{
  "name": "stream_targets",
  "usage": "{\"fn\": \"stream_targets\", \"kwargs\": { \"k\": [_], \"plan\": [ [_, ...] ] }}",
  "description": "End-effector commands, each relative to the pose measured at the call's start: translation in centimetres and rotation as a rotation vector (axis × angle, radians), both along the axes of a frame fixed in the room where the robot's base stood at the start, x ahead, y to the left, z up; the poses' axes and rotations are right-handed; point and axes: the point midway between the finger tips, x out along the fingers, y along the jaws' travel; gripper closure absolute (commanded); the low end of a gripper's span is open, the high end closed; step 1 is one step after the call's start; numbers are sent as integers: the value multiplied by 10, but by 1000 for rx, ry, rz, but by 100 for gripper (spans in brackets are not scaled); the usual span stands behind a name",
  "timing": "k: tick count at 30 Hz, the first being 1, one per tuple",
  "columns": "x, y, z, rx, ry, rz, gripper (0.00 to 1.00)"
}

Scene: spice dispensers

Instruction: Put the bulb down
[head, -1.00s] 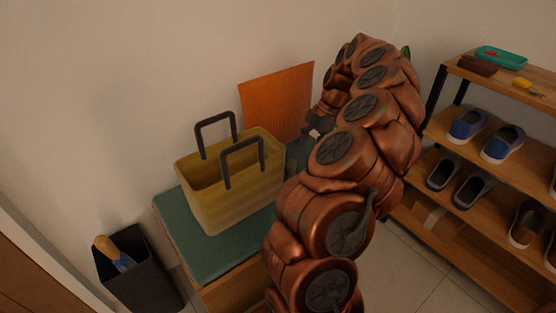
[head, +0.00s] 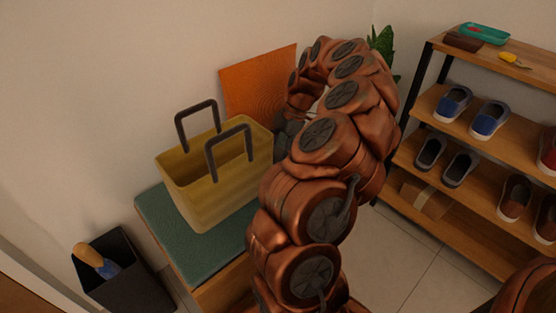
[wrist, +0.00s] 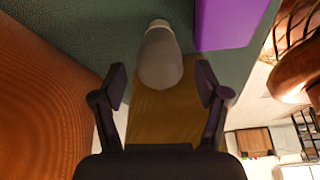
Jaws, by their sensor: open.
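A pale grey, rounded bulb (wrist: 160,58) shows in the wrist view, in front of and between my fingertips. It appears to rest on the green cushion (wrist: 105,28), though its contact is hard to judge. My gripper (wrist: 161,78) is open, with a dark finger on each side of the bulb and visible gaps between. In the head view my own arm hides the bulb and most of the gripper. The green cushion also shows there on the bench (head: 190,256).
A yellow bag (head: 215,188) with dark handles stands on the cushion. An orange panel (head: 256,82) leans behind it. A purple object (wrist: 226,20) lies near the bulb. A shoe rack (head: 455,205) stands at right, a dark bin (head: 130,283) at lower left.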

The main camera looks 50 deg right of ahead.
Motion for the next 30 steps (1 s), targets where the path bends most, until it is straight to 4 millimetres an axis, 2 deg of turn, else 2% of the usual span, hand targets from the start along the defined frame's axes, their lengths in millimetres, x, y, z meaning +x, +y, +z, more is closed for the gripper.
{"fn": "stream_targets", "kwargs": {
  "k": [2, 9, 27, 30],
  "plan": [
    [0, 3, -6, 2, 1, 2, 26],
    [1, 3, -6, 1, 0, -1, 28],
    [1, 2, -6, 1, 0, -1, 91],
    [1, 2, -6, 1, 0, -1, 97]
  ]
}}
